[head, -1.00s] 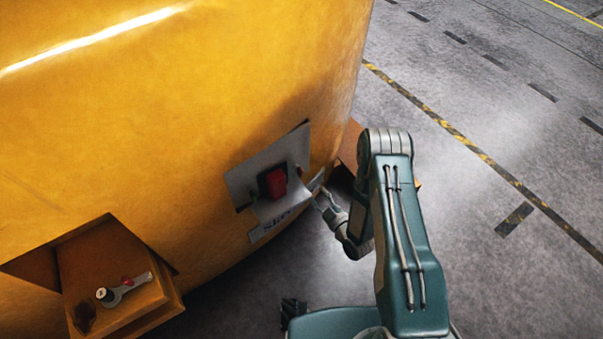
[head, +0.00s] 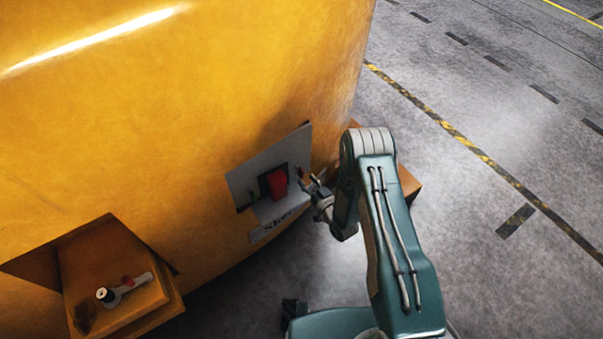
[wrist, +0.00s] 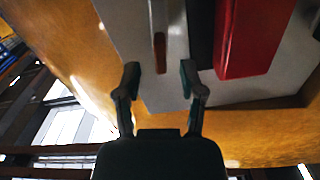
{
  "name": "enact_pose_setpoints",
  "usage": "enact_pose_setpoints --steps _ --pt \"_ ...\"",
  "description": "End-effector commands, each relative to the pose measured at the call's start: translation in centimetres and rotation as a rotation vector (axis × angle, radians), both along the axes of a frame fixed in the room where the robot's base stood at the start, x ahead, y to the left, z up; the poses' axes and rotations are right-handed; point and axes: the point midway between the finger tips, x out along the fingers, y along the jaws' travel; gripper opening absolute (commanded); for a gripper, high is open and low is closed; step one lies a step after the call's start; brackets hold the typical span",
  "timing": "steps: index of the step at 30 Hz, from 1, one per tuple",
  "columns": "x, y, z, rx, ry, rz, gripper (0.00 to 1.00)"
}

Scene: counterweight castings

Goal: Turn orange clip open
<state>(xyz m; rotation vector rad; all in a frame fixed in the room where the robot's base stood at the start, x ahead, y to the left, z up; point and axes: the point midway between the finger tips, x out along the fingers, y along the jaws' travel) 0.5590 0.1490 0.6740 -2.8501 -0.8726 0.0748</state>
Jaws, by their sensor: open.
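A small orange-brown strip, which looks like the orange clip (wrist: 159,52), stands upright on a pale grey plate in the wrist view. In the head view a small dark red piece that may be the clip (head: 299,172) shows right of the red block. My gripper (wrist: 160,76) is open and empty, with one finger on each side of the clip's lower end in the picture. I cannot tell whether they touch it. In the head view my gripper (head: 311,183) is at the right part of the plate.
A red block (wrist: 252,38) on a dark base sits right of the clip in the wrist view. The grey plate (head: 243,181) is on a curved yellow casting (head: 200,100). An open recess with a tool (head: 123,290) on its ledge is at lower left.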

Motion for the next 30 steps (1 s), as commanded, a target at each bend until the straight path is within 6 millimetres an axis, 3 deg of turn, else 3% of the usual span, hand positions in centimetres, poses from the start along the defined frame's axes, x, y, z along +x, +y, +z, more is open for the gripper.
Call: enact_pose_setpoints --steps 7,17,18,21,30 --pt "2.8 1.9 0.0 -0.001 -0.001 0.001 0.51" --pt "3.3 2.2 0.0 -0.001 0.001 0.0 0.51" --pt "3.3 2.2 0.0 -0.001 0.001 0.0 0.47" --pt "3.3 2.2 0.0 0.0 0.0 0.0 0.02" --pt "3.3 2.2 0.0 -0.022 -0.015 0.0 0.0"
